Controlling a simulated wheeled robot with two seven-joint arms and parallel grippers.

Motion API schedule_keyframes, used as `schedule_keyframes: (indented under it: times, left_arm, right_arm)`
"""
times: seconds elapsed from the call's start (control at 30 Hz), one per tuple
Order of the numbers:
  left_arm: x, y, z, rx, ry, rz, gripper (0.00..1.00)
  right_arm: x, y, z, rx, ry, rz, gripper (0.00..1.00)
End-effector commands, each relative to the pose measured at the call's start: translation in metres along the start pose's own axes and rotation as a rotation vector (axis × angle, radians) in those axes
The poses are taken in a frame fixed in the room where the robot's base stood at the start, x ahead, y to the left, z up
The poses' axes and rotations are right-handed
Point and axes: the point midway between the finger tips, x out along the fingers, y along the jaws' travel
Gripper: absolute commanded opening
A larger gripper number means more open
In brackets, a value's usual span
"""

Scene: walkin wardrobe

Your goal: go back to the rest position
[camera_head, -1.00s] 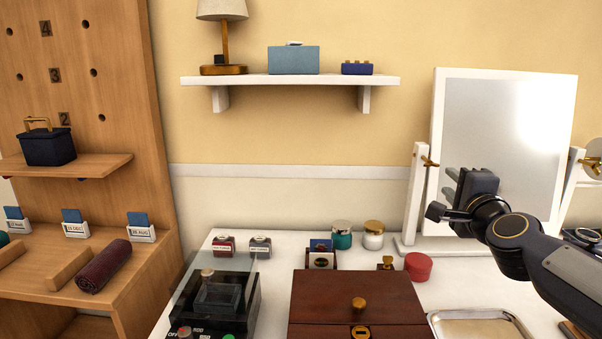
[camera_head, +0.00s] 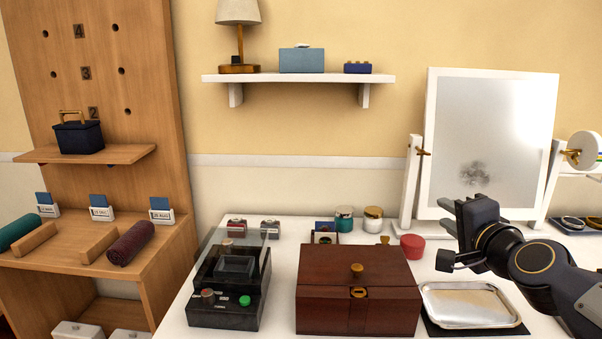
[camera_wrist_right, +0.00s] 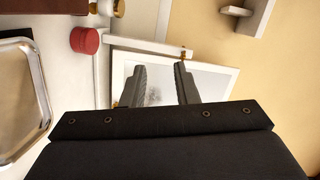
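My right gripper (camera_head: 450,214) comes in from the right edge, in front of the lower part of the white-framed mirror (camera_head: 490,125). Its two fingers are apart with nothing between them; they also show in the right wrist view (camera_wrist_right: 160,82), pointing towards the mirror (camera_wrist_right: 208,83). A dark grey smudge (camera_head: 473,174) shows on the mirror glass above the gripper. My left gripper is in neither view.
On the white table stand a black device with a clear lid (camera_head: 225,308), a brown wooden box (camera_head: 350,262), a metal tray (camera_head: 468,308) and a red round container (camera_head: 412,246). A wooden shelf unit (camera_head: 140,85) stands left. A wall shelf (camera_head: 300,79) hangs above.

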Motion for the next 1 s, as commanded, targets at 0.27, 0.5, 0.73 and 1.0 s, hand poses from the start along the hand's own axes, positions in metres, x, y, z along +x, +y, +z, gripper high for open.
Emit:
schedule_keyframes:
  times: [0.27, 0.5, 0.73, 1.0]
  left_arm:
    - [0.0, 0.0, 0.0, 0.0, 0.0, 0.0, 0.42]
    - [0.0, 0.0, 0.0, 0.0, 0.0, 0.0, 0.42]
    - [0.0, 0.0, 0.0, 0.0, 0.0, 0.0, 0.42]
    - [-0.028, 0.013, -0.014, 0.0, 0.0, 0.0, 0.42]
  right_arm:
    - [-0.059, 0.059, 0.051, -0.275, -0.202, 0.148, 0.27]
    - [-0.138, 0.145, 0.101, -0.561, -0.462, 0.321, 0.27]
    - [-0.202, 0.213, 0.133, -0.743, -0.678, 0.439, 0.27]
    - [-0.244, 0.218, 0.141, -0.833, -0.808, 0.5, 0.27]
